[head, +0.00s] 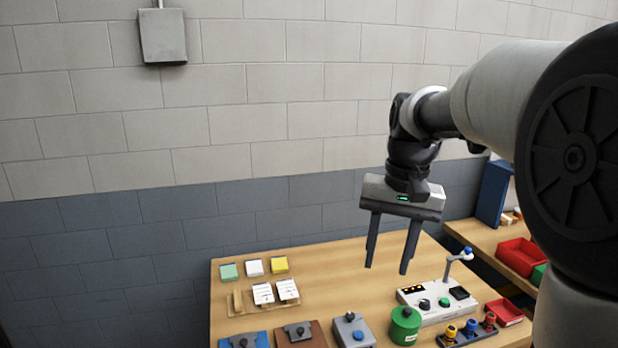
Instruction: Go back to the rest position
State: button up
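My gripper (390,268) hangs above the wooden table (350,260), fingers pointing down and spread apart. It is open, with nothing between its two fingers. It is to the right of the coloured blocks and above and left of the white control box. My arm reaches in from the right side of the head view. No separate object is named by the task.
Green (229,271), white (254,267) and yellow (280,265) blocks stand at the table's back left. A white control box (437,302), a green canister (405,326) and several fixtures line the front. A red bin (520,257) sits on a right-hand bench. The back middle is clear.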

jog(key=s+f+n+t, duration=0.2)
jog(key=s+t, duration=0.3)
jog(key=s, duration=1.4)
jog(key=shift+n+h, duration=0.4)
jog(key=shift+n, duration=0.1)
